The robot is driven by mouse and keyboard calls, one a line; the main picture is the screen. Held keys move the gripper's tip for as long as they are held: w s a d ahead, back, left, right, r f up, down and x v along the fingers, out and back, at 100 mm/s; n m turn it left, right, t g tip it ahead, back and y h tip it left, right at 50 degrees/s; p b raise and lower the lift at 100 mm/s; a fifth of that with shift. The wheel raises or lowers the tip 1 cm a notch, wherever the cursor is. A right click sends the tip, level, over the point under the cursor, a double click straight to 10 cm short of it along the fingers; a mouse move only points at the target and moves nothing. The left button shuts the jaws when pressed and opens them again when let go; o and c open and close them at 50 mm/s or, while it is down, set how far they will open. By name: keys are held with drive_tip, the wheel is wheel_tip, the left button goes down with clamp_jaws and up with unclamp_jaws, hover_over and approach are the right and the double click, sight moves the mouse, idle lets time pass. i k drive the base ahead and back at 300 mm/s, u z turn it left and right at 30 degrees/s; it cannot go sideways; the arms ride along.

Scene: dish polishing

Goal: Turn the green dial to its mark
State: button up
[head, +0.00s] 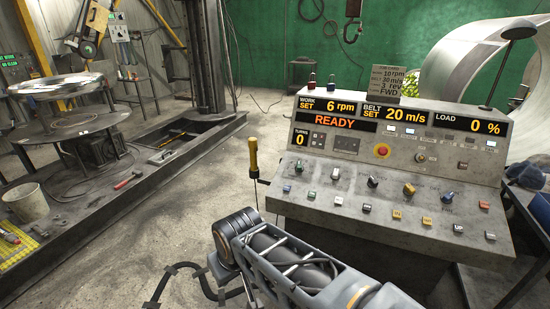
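The control panel (325,203) stands at the right with a row of dials on its sloping face. The dial at the left end of the row (299,168) looks green, though it is small here. Its pointer and mark are too small to read. To its right are a pale dial (335,173), a dark dial (372,181), a yellow-orange dial (409,189) and a blue dial (446,197). My arm reaches in from the bottom, in front of the panel's lower left. My gripper is not in view.
Displays read work set 6 rpm, belt set 20 m/s, READY, turns 0, load 0 %. A card (387,80) lists 10 rpm, 30 m/s, 3 rev, FWD. A red stop button (382,151) and a yellow-handled lever (254,158) are near.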

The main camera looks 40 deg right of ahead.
sight(299, 168)
drive_tip(key=z, duration=0.45)
drive_tip(key=i, duration=1.45)
drive_tip(key=z, duration=0.7)
